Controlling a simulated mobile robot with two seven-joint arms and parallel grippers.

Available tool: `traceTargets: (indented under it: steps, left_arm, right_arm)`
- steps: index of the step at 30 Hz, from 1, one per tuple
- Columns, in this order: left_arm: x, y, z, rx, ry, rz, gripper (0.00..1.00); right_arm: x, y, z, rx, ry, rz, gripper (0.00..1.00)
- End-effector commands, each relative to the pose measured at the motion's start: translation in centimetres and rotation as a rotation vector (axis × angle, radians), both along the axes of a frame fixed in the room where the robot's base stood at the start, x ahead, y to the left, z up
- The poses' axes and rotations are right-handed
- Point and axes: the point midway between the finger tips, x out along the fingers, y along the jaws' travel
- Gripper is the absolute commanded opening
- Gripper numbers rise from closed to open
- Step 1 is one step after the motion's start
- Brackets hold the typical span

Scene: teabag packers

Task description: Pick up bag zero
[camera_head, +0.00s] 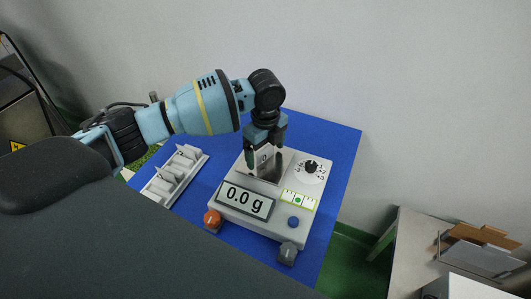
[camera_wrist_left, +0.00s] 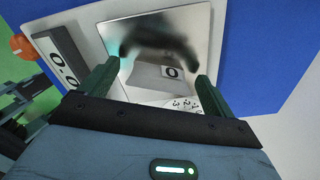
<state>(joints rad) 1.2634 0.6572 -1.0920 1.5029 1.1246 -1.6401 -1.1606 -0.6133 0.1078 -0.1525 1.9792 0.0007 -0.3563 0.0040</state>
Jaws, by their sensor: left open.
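Bag zero (camera_wrist_left: 150,80), a pale bag with a "0" label, is on the shiny metal plate (camera_wrist_left: 190,30) of the scale. In the head view, the bag (camera_head: 265,157) shows between the fingers of my left gripper (camera_head: 265,168), which points down over the plate. In the left wrist view, my left gripper (camera_wrist_left: 157,72) is open, with one green finger to each side of the bag. Gaps show between fingers and bag there. The scale (camera_head: 265,213) reads 0.0 g. My right gripper is in neither view.
A white rack (camera_head: 160,187) with upright dividers or pieces stands left of the scale on the blue table (camera_head: 342,150). A pale side table (camera_head: 410,240) stands at the right.

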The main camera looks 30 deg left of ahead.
Motion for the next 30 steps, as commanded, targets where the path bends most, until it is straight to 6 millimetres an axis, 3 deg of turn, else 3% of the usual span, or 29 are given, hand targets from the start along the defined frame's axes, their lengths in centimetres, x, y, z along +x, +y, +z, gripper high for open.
traceTargets:
  steps: [10,21,30]
  left_arm:
    - [0.0,-0.01,-0.7,0.0,-0.001,0.0,0.88]
    - [0.0,-0.01,-0.68,0.0,-0.001,0.0,0.4]
    - [0.0,0.0,-0.67,0.0,-0.001,0.0,0.34]
  right_arm:
    - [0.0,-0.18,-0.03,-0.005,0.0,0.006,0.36]
    - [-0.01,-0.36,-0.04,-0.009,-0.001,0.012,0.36]
    - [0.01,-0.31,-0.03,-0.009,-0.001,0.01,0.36]
